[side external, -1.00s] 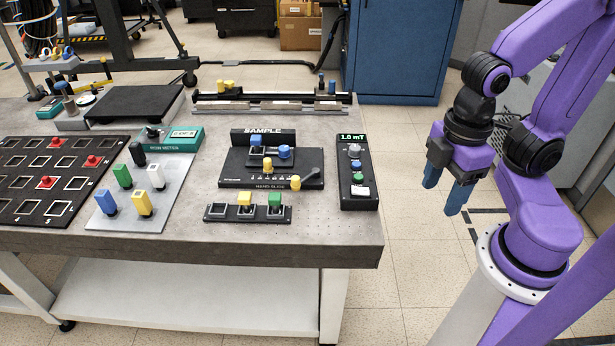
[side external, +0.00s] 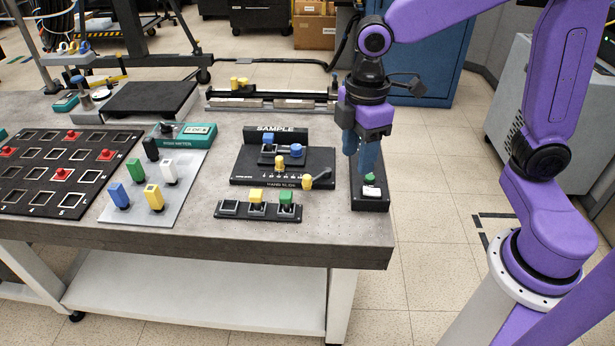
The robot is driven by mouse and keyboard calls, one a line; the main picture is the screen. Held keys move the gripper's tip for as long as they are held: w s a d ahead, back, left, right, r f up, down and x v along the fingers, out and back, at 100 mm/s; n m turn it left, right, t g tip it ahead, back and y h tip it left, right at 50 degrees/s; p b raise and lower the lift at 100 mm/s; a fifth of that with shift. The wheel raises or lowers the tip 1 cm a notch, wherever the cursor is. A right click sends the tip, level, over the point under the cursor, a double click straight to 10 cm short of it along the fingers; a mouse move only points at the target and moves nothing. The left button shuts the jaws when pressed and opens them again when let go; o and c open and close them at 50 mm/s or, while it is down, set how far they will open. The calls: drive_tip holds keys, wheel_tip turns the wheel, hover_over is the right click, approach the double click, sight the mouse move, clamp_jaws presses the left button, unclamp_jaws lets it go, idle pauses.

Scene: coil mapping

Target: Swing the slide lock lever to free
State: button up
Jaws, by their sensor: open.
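The black slide unit (side external: 245,172), marked HAND SLIDE, stands on the right part of the table. A lever with a yellow end (side external: 308,184) sits at its right front corner, its arm slanting up to the right; this looks like the lock lever.
The control box (side external: 371,203) stands right of the slide unit, its upper part hidden by my gripper. A rack (side external: 229,210) with yellow and green blocks lies in front of the slide unit. A grey board with several coloured pegs (side external: 137,208) is to the left.

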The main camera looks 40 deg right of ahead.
drive_tip(key=w+f, duration=0.1)
drive_tip(key=w, duration=0.8)
drive_tip(key=n, duration=0.2)
hover_over(307, 177)
wheel_tip(307, 177, down, 2)
drive_tip(key=f, duration=0.1)
wheel_tip(307, 177, down, 17)
drive_tip(key=shift+w+r, duration=0.1)
drive_tip(key=shift+r, duration=0.1)
clamp_jaws()
